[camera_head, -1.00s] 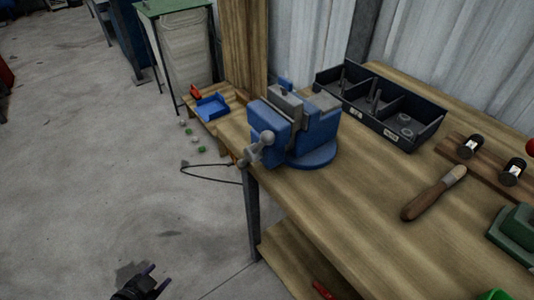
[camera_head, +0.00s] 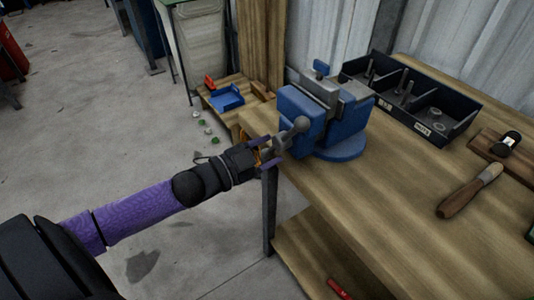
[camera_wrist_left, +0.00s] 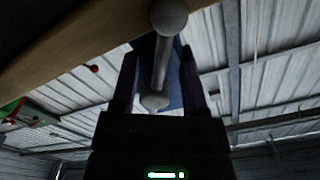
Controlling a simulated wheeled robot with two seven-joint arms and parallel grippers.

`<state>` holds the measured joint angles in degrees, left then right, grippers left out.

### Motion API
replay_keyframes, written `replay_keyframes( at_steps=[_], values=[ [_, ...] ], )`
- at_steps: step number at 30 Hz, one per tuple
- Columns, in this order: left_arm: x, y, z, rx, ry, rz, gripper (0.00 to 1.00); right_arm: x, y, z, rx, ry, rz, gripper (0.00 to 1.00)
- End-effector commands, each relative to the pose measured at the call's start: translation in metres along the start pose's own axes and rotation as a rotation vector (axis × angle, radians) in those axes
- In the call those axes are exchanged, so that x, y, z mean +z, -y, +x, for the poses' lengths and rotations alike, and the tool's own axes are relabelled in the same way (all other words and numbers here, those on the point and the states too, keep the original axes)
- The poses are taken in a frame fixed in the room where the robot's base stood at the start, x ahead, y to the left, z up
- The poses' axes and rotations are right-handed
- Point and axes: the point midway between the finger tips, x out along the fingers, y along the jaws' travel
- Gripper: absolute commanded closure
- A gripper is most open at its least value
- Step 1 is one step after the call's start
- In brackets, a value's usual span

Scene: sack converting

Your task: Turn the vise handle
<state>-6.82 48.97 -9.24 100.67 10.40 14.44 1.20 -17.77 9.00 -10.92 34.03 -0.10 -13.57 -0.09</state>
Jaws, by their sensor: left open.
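The blue vise (camera_head: 318,115) stands on the wooden workbench near its left corner. Its grey handle (camera_head: 290,133) with ball ends sticks out on the left side, slanting up to the right. My left gripper (camera_head: 268,152) is open beside the handle's lower part. In the left wrist view the handle (camera_wrist_left: 163,55) runs between the two open fingers (camera_wrist_left: 158,85), with one ball toward the top and the other end near the palm. Whether the fingers touch it I cannot tell. My right gripper is not in view.
The workbench (camera_head: 400,215) has a black divided tray (camera_head: 425,112) at the back and a wooden-handled tool (camera_head: 470,190) at the right. A small low table with a blue bin (camera_head: 227,97) stands behind the vise on the left. The floor at left is open.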

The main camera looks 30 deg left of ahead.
Motion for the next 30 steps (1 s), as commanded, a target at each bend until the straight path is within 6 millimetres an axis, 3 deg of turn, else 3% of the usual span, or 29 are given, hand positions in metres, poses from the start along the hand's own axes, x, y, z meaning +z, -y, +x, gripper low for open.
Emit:
replay_keyframes(
  at_steps=[6,12,15,30],
  values=[
    [0.0,0.0,0.0,0.0,0.001,0.0,0.43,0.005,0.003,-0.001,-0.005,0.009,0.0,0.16],
    [0.0,0.0,0.0,0.0,0.001,-0.001,0.85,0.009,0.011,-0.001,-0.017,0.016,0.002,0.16],
    [0.0,0.0,0.0,0.0,0.001,-0.001,1.0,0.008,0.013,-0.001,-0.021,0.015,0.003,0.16],
    [0.0,0.0,0.0,0.001,0.001,-0.001,1.0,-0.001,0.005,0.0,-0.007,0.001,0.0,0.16]
  ],
)
